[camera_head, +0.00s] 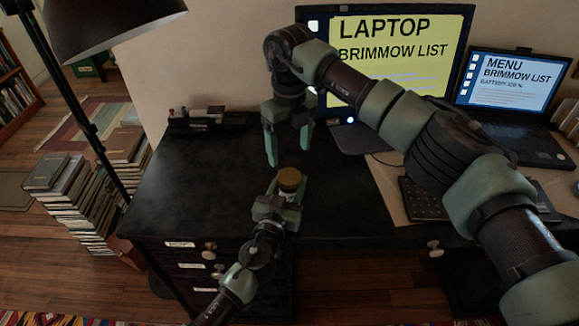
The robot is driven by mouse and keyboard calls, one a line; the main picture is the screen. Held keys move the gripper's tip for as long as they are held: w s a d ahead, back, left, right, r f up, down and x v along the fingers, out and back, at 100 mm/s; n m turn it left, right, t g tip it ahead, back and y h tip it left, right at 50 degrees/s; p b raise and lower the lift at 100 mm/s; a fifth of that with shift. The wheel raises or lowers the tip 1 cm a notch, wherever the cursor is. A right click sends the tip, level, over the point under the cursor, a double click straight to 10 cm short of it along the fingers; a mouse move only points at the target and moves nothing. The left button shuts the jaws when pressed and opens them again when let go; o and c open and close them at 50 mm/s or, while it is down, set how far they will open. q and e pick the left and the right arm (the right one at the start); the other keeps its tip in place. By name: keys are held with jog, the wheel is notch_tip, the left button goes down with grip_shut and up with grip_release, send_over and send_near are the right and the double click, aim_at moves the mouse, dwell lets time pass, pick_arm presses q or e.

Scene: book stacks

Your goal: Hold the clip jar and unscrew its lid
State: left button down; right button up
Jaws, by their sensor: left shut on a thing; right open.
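The clip jar (289,190) stands near the front middle of the dark desk, with its round yellow-brown lid (290,177) on top. My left gripper (288,193) comes up from below and is shut on the jar's body, which its fingers mostly hide. My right gripper (289,145) points down above and a little behind the jar. Its two fingers are spread apart and empty, and it looks clear of the lid.
A monitor (400,75) and a laptop (510,90) stand at the right, with a dark keyboard (424,198) in front. Small items (195,118) sit along the back edge. A lamp (105,22) hangs at the upper left. The desk's left half (195,180) is clear.

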aim_at(290, 176)
jog(key=m, duration=0.6)
jog(key=shift+m, duration=0.4)
jog(key=m, duration=0.4)
jog(key=shift+m, duration=0.4)
jog(key=m, duration=1.3)
jog(key=shift+s+f+m, duration=0.1)
jog(key=shift+f+m, duration=0.25)
jog(key=shift+m, duration=0.05)
notch_tip(290, 176, down, 7)
jog(key=shift+f, duration=0.15)
